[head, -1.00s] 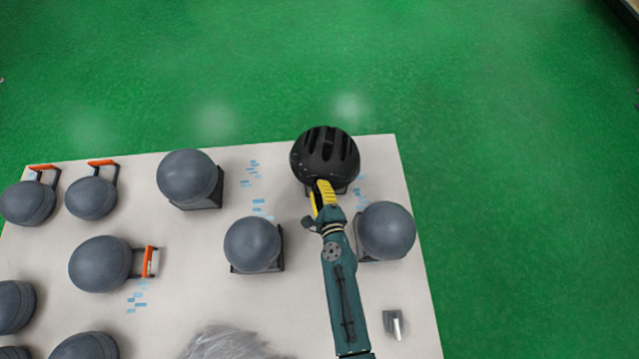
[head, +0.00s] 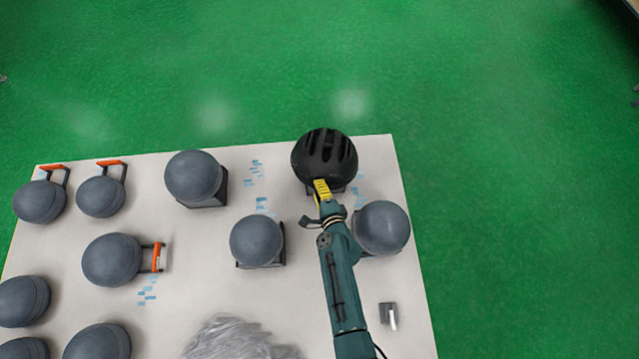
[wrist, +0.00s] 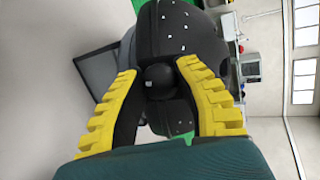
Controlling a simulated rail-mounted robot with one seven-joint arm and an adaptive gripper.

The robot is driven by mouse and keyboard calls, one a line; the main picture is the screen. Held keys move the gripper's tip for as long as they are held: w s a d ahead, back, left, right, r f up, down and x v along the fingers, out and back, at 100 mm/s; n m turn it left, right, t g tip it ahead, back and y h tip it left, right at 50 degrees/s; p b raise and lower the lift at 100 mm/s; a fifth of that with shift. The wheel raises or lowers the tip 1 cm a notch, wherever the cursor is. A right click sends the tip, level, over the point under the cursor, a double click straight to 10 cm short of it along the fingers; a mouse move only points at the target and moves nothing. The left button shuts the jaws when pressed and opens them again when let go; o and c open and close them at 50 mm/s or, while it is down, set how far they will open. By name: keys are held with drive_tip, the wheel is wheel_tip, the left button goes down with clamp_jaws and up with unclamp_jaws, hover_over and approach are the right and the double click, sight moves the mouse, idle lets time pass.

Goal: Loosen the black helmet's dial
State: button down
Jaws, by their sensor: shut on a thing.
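The black helmet (head: 325,157) with vent slots sits on a grey headform near the table's far right corner. My gripper (head: 322,188), with yellow fingers, reaches its near side. In the wrist view the helmet's dark shell (wrist: 180,35) lies beyond the fingers. The dial (wrist: 161,82), a dark round knob, sits between the tips of my gripper (wrist: 162,78). The fingers are shut on the dial, one on each side. The dial itself is hidden in the head view.
A grey headform (head: 382,228) stands close to the right of my arm, and another (head: 257,241) to its left. Several more stand further left, some with orange-ended brackets. A small metal block (head: 388,315) lies near the right edge. Clear plastic wrap (head: 235,340) lies at the front.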

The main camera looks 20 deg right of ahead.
drive_tip(key=c, duration=0.7)
unclamp_jaws()
drive_tip(key=v, duration=1.2)
drive_tip(key=shift+a, duration=0.1)
